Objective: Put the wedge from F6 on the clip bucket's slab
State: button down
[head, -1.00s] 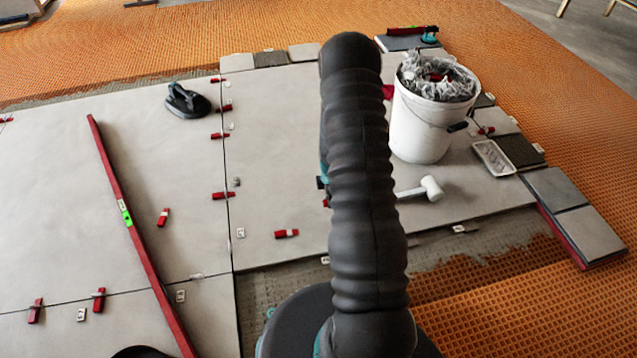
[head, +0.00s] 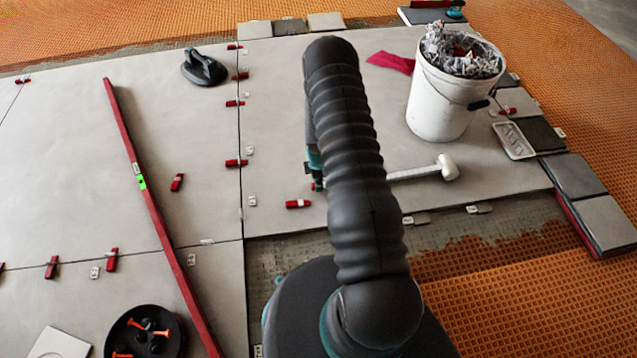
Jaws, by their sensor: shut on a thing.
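My gripper (head: 317,180) is mostly hidden behind my dark ribbed arm, low over the right slab. A small red piece shows at its tip, likely a wedge; its jaws are hard to see. A white bucket (head: 437,105), heaped with grey crumpled pieces and some red, stands on the right part of the right slab (head: 285,100), to the right of my gripper. Red wedges lie along the joint left of my gripper, one of them a wedge (head: 236,163) on the seam. A loose red wedge (head: 298,204) lies just below left of my gripper. No F6 label is readable.
A white mallet (head: 447,168) lies between my arm and the bucket. A red cloth (head: 391,62) lies behind. A long red level (head: 150,205) crosses the left slab, with a black suction cup (head: 204,67) behind it. A black tub (head: 145,333) with orange pieces stands front left.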

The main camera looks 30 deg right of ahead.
jog(key=shift+f, duration=0.2)
jog(key=c, duration=1)
grip_release()
jog(key=shift+r, duration=0.1)
